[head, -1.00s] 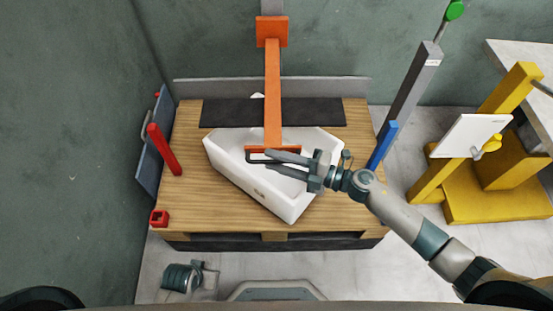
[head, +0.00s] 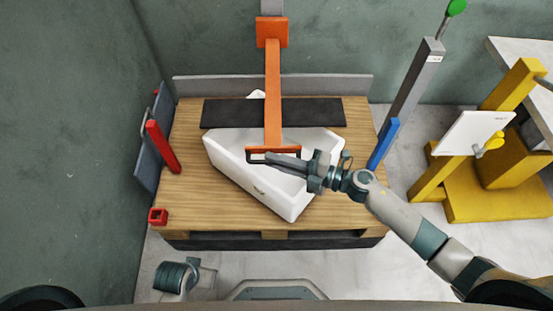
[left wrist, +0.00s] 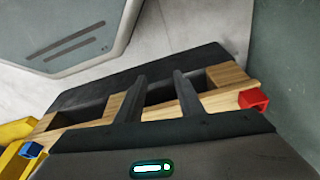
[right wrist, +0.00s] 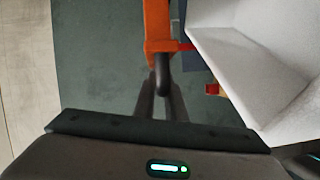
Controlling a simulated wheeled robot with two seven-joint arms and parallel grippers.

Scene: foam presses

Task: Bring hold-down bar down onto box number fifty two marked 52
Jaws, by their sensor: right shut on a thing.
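The orange hold-down bar (head: 273,95) reaches forward over the pallet, with a dark handle at its front end. My right gripper (head: 272,158) is shut on this handle. In the right wrist view its fingers (right wrist: 162,88) close around the dark grip below the orange arm (right wrist: 158,25). A white open-topped box (head: 258,184) stands turned at an angle under the bar's front end. No number is readable on it, and the gap between bar and box cannot be judged. My left gripper (left wrist: 160,80) is open and empty, near the pallet's front edge.
The wooden pallet (head: 188,205) carries a dark strip (head: 220,113) behind the box. A red post (head: 163,147) and red socket (head: 158,216) stand left, a blue post (head: 382,145) right. A yellow stand (head: 470,190) with a white panel is farther right.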

